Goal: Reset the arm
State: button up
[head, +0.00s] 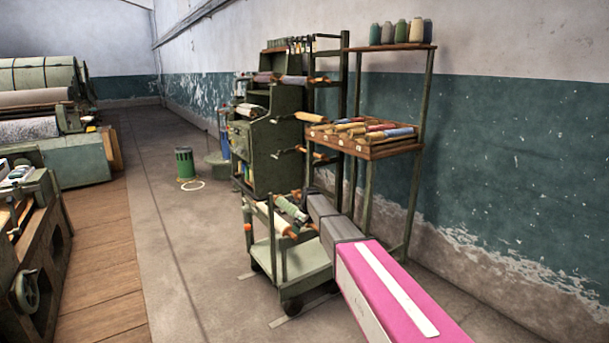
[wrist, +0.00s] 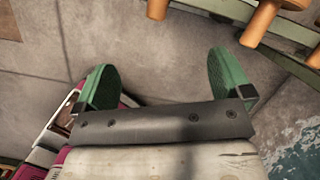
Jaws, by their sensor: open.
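My gripper (wrist: 165,80) shows in the wrist view with its two green finger pads wide apart. Nothing is between the pads except a view of the grey floor. In the head view my pink and grey arm reaches from the lower right toward the green cart (head: 292,262). My fingers cannot be made out clearly there.
Orange wooden roller ends (wrist: 262,22) and a green rail lie close past the fingers. A rack (head: 368,150) with spools and cones stands beside my arm, against the wall. A green machine (head: 275,150) stands behind the cart.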

jog(key=s+d+f+n, duration=0.1)
jog(key=s+d+n, duration=0.5)
jog(key=s, duration=0.8)
jog(key=s+d+f+n+g+h, duration=0.1)
jog(key=s+d+n, duration=0.6)
jog(key=s+n, duration=0.3)
jog(key=s+d+f+n+g+h, duration=0.1)
jog(key=s+d+n, duration=0.6)
jog(key=s, duration=1.2)
jog(key=shift+f+n, duration=0.4)
jog(key=shift+n, duration=0.3)
